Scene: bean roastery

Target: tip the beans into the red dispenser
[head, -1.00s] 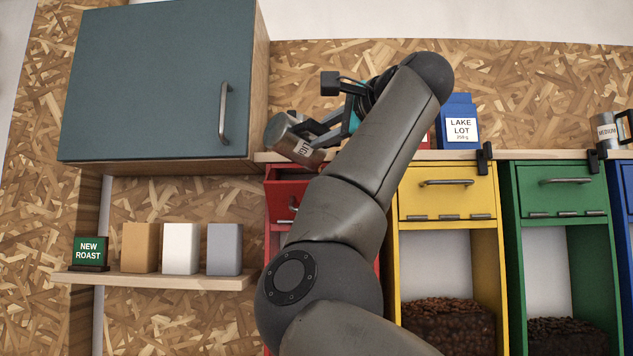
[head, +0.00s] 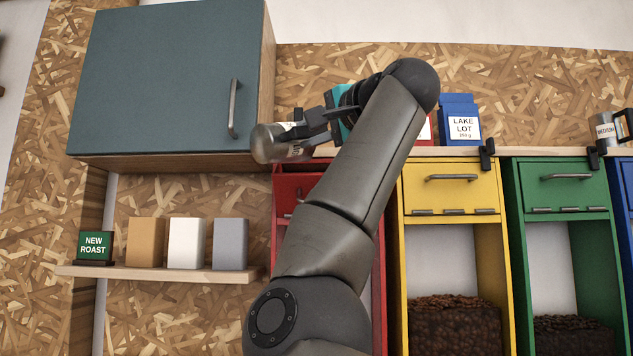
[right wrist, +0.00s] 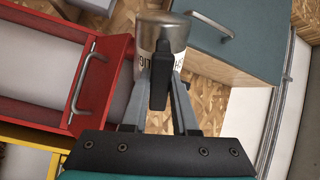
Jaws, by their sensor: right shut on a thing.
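My right gripper (head: 300,130) is shut on a metal tin (head: 267,143) with a white label, and it also shows in the right wrist view (right wrist: 164,32). The tin lies tilted well over, close to level, above the red dispenser (head: 291,190) and towards its left side. My right arm hides much of the red dispenser, including most of its front. In the right wrist view, the red dispenser (right wrist: 112,88) and its handle are left of the tin. I see no beans leaving the tin; its contents are hidden. My left gripper is out of view.
A blue-grey cabinet (head: 165,80) hangs close left of the tin. Yellow (head: 450,193) and green (head: 563,190) dispensers stand right of the arm. A blue bag (head: 459,120) stands on the ledge above them. A lower shelf (head: 160,272) holds boxes.

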